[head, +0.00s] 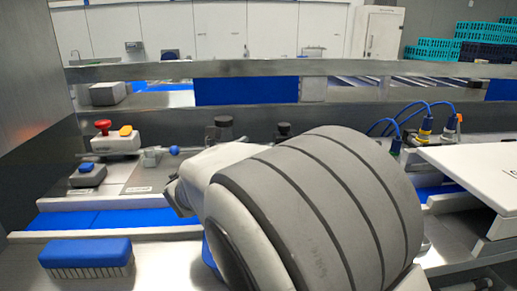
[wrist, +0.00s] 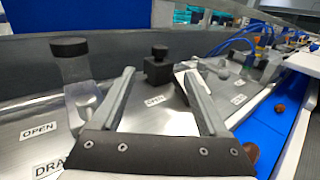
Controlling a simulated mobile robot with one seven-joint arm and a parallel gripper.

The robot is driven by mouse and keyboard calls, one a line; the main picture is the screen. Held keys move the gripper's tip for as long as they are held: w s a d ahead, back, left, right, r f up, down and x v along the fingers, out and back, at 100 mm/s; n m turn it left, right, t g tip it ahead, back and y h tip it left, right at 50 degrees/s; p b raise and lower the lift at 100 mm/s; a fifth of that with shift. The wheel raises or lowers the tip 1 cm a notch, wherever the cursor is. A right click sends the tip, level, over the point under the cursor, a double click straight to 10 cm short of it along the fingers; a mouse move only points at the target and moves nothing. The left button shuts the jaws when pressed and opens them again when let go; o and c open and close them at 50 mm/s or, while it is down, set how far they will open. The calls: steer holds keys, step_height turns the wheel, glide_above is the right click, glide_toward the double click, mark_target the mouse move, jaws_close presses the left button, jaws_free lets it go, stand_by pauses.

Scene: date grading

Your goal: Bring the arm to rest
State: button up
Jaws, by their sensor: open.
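My gripper (wrist: 160,76) is open in the wrist view, its two grey fingers spread apart. Nothing shows between the fingers. Beyond them is a steel panel (wrist: 150,117) with black-capped fittings and OPEN labels. In the head view my own large grey arm link fills the centre and right of the middle. It hides most of my gripper and what lies behind it.
A blue belt (wrist: 265,130) with a few brown dates (wrist: 279,109) runs along the right. A blue brush (head: 88,255) lies at front left. A box with a red button (head: 104,129) stands behind it. A white board (head: 480,170) is at right.

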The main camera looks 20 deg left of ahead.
steer(key=shift+s, duration=0.2)
